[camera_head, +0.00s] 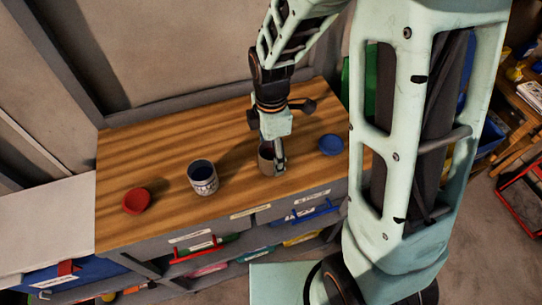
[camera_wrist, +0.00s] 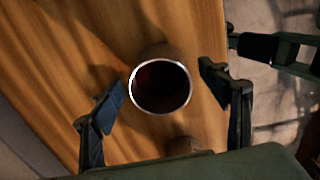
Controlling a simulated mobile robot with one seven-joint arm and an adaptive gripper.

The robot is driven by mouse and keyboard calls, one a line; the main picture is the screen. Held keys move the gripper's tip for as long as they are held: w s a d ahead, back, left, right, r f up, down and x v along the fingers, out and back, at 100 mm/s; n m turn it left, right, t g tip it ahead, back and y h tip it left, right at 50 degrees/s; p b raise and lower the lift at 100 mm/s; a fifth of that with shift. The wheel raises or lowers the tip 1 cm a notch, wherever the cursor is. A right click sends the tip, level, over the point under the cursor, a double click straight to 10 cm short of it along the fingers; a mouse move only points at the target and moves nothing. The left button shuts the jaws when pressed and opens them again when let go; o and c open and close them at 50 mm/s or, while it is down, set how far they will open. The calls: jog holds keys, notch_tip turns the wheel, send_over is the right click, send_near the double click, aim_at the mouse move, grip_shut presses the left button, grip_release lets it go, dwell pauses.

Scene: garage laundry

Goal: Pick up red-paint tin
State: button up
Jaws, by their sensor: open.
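The red-paint tin (camera_head: 265,160) stands upright on the wooden workbench, partly hidden behind my gripper (camera_head: 275,148) in the head view. In the wrist view the tin (camera_wrist: 161,61) shows from above as a pale round rim with dark red inside. My gripper is open, with one finger on the left of the tin and one on the right, and visible gaps between them and the rim in this view. I cannot tell how far down the tin's sides the fingertips reach.
A printed tin with dark blue inside (camera_head: 203,180) stands left of the red-paint tin. A shallow red dish or lid (camera_head: 136,201) lies farther left, and a blue one (camera_head: 331,145) lies to the right. The wooden bench top (camera_head: 170,145) is otherwise mostly clear.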

jog(key=shift+c, duration=0.3)
jog(key=c, duration=1.4)
jog(key=shift+c, duration=0.2)
jog(key=shift+r, duration=0.15)
